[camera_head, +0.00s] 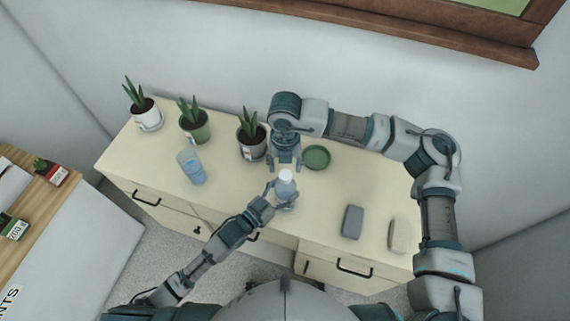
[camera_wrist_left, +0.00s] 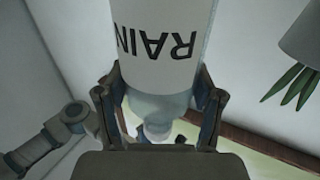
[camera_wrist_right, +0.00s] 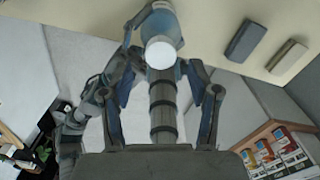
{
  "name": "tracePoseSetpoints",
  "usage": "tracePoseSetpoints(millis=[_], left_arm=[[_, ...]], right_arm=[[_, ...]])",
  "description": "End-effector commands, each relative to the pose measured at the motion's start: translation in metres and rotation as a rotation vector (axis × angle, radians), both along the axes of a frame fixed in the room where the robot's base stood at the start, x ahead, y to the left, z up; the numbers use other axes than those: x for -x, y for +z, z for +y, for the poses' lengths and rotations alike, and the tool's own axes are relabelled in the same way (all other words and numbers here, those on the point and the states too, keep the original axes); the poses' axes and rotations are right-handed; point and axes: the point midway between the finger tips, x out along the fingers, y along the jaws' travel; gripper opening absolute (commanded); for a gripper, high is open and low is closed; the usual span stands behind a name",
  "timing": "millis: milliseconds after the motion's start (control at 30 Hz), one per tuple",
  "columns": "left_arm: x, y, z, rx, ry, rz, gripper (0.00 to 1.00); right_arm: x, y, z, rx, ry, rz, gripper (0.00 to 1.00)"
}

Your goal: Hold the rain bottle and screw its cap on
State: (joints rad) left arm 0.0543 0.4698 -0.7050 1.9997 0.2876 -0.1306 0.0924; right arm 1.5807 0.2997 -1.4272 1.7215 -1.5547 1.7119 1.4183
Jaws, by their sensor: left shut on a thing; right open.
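The rain bottle (camera_head: 286,194) is upright above the cabinet top, with a white cap (camera_head: 286,175) at its top. Its RAIN label (camera_wrist_left: 160,42) reads upside down in the left wrist view. My left gripper (camera_head: 275,191) is shut on the bottle's body. My right gripper (camera_head: 285,167) points down above the cap, open. In the right wrist view, the round cap top (camera_wrist_right: 161,53) lies between the open fingertips, with clear gaps at both sides. I cannot tell how tightly the cap sits on the neck.
A green dish (camera_head: 316,157) stands right of my right gripper. Three potted plants (camera_head: 194,124) line the back, and a blue bottle (camera_head: 190,167) stands at left. A grey block (camera_head: 352,221) and a beige block (camera_head: 399,235) lie at right on the cabinet top (camera_head: 318,212).

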Motion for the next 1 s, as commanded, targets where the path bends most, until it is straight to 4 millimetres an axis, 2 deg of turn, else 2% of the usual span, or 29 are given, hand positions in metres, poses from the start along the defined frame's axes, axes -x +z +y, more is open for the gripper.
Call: tracePoseSetpoints(millis=[167, 267, 600, 700, 833, 1000], left_arm=[[0.000, -0.001, 0.000, -0.001, 0.001, 0.000, 0.00], [0.000, -0.001, 0.000, -0.001, 0.001, 0.000, 0.00], [0.000, -0.001, 0.000, -0.001, 0.001, 0.000, 0.00], [0.000, -0.001, 0.000, -0.001, 0.001, 0.000, 0.00], [0.000, -0.001, 0.000, -0.001, 0.001, 0.000, 0.00], [0.000, -0.001, 0.000, -0.001, 0.001, 0.000, 0.00]], right_arm=[[0.000, 0.002, 0.000, 0.000, 0.095, -0.001, 0.60], [0.000, 0.006, 0.000, 0.000, 0.265, -0.002, 0.60], [0.000, 0.025, 0.000, 0.000, 1.139, -0.001, 0.60], [0.000, 0.029, 0.000, -0.001, 1.346, 0.000, 0.60], [0.000, 0.033, 0.000, 0.000, 1.534, 0.002, 0.60], [0.000, 0.035, 0.000, -0.001, 1.638, 0.002, 0.60]])
